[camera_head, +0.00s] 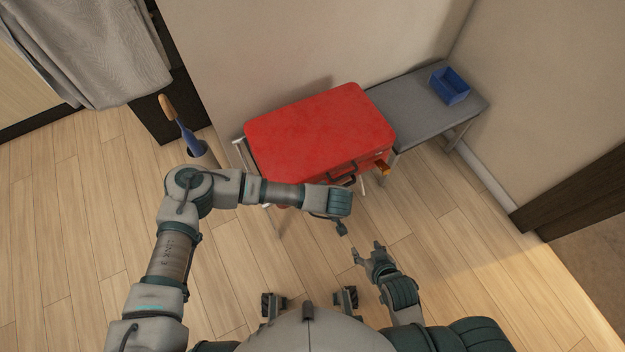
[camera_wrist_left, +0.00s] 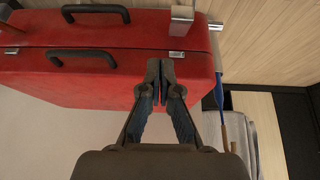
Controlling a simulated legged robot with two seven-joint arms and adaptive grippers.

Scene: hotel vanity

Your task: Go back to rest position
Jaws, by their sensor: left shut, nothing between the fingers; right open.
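My left gripper (camera_head: 341,228) is in front of the red suitcase, near its handle side, in the head view. In the left wrist view its fingers (camera_wrist_left: 166,72) are shut with nothing between them, in front of the suitcase's red side. I cannot tell whether they touch it. My right gripper (camera_head: 367,252) is open and empty above the floor, to the right of and below the left one. The red suitcase (camera_head: 315,125) lies flat and closed on a rack with light metal legs. Its dark handles (camera_wrist_left: 82,58) show in the left wrist view.
A grey bench (camera_head: 410,112) stands right of the suitcase with a blue bin (camera_head: 449,86) on it. A blue object with a wooden end (camera_head: 188,132) stands at the left by a dark cabinet. Wooden floor (camera_head: 480,270) is clear at right.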

